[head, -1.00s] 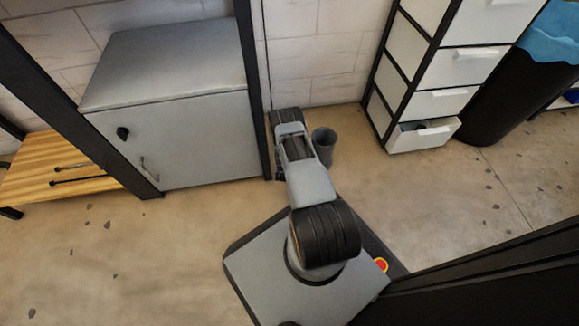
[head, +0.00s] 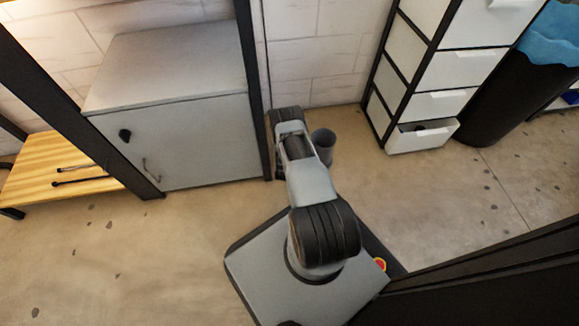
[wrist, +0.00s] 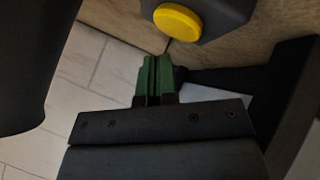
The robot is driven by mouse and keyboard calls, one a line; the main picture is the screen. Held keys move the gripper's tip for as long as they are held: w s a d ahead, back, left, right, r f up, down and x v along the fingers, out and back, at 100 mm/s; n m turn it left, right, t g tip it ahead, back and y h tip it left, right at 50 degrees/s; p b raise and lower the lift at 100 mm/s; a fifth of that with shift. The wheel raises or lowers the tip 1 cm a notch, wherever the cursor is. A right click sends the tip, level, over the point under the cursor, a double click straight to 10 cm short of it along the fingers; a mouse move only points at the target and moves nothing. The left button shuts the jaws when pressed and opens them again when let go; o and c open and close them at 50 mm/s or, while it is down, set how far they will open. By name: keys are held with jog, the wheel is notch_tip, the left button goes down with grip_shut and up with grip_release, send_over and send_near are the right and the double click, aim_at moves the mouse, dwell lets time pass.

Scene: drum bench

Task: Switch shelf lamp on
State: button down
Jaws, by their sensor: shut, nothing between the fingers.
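In the wrist view, a round yellow button (wrist: 179,22) sits on a dark housing (wrist: 222,14) at the top, with a thin dark cord below it. I cannot see a lamp head, so I cannot tell from its shape that this is the shelf lamp. My gripper (wrist: 155,62) has green fingers pressed together with nothing between them. Its tips are just below the button in the picture, and a gap shows between them. In the head view my arm hides the gripper, and neither button nor lamp is visible.
A grey cabinet (head: 185,137) stands at left beside a wooden bench (head: 55,172). Open floor lies at left.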

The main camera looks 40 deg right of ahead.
notch_tip(320, 180, up, 6)
jog(key=p, duration=0.4)
dwell(0.5)
dwell(0.4)
